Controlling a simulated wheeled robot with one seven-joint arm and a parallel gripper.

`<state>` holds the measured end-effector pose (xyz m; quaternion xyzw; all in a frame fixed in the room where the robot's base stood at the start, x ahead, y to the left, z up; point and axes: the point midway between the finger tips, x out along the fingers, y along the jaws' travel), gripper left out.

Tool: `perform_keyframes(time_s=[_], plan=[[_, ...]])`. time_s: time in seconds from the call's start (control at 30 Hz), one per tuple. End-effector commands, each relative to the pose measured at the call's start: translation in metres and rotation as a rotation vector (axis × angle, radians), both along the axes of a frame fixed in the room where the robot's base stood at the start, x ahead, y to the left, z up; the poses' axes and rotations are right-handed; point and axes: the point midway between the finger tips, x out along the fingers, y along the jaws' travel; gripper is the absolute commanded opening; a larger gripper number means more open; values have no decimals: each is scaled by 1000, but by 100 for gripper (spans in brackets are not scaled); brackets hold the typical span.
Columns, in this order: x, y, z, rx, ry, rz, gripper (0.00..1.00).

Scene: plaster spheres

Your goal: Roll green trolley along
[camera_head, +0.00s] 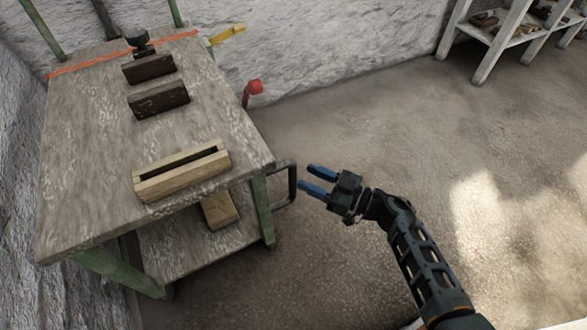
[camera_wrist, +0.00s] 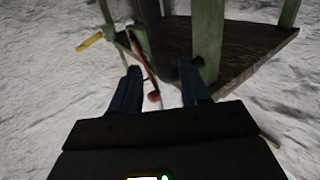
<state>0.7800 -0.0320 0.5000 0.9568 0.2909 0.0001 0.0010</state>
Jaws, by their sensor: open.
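The green trolley (camera_head: 85,160) has green legs, a worn wooden top and a lower shelf. It stands at the left in the head view. A dark loop handle (camera_head: 291,184) sticks out from its right side near the front leg. My gripper (camera_head: 314,179) is open with blue fingers, just right of the handle and seemingly apart from it. In the wrist view my gripper (camera_wrist: 161,80) points toward the trolley's green leg (camera_wrist: 207,45). A dark upright bar shows near the right finger there; whether it lies between the fingers I cannot tell.
On the trolley top are a pale grooved wooden block (camera_head: 182,172) and two dark blocks (camera_head: 158,98). A red knob (camera_head: 254,87) and yellow lever (camera_head: 228,33) project from its far side. A white shelf (camera_head: 492,50) stands at the back right. Floor right of the trolley is clear.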

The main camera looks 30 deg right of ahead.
Motion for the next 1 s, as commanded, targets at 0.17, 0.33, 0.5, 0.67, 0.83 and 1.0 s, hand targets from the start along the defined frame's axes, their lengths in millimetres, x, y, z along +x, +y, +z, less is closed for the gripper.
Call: perform_keyframes(time_s=[0.17,0.33,0.5,0.67,0.83,1.0], plan=[[24,17,-1,0,-2,1,46],[41,28,-1,-1,-2,1,46],[47,33,0,-1,-1,0,46],[48,33,0,-1,-1,-1,46],[48,33,0,-1,-1,-1,37],[48,32,0,-1,-1,-1,21]])
